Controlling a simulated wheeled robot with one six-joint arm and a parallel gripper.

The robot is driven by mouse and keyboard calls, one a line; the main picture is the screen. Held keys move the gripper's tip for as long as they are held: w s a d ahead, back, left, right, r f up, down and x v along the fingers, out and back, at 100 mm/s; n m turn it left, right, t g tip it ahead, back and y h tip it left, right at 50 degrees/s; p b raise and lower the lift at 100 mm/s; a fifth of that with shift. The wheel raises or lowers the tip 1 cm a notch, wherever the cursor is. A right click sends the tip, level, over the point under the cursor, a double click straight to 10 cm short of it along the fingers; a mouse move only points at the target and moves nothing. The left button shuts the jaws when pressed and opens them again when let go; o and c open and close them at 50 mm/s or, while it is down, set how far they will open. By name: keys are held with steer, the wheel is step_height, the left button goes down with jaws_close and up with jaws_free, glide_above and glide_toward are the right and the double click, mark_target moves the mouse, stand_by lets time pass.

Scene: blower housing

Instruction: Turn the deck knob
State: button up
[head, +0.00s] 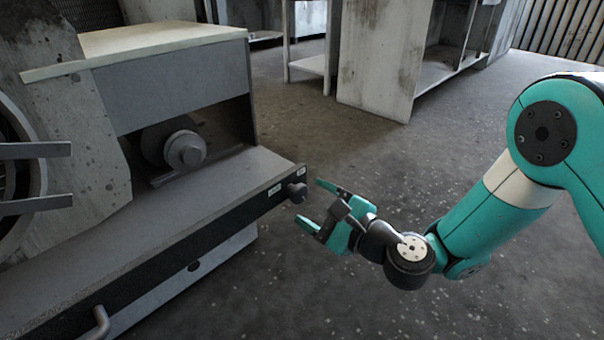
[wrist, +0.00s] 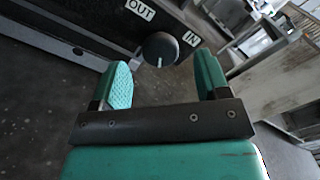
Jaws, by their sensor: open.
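The deck knob (head: 297,191) is a dark round knob at the right end of the black front edge of the deck (head: 215,190). In the wrist view the knob (wrist: 160,49) shows a small light mark on its rim and sits between an OUT label (wrist: 140,9) and an IN label (wrist: 192,38). My gripper (head: 309,204) is open and empty, with its two teal fingers pointing at the knob. In the wrist view my gripper (wrist: 165,75) has the knob ahead of its fingertips, roughly centred between them. The knob looks apart from both fingers.
A grey blower housing (head: 180,80) with a shaft hub (head: 185,150) stands on the deck. A bent handle (head: 97,322) sticks out at the front left. Worn cabinets (head: 385,60) stand at the back. The floor (head: 300,290) around my gripper is clear.

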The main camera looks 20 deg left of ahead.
mark_target(300, 195)
steer(key=x, duration=0.3)
steer(key=shift+w+a, duration=0.2)
steer(key=shift+a, duration=0.15)
steer(key=c, duration=0.9)
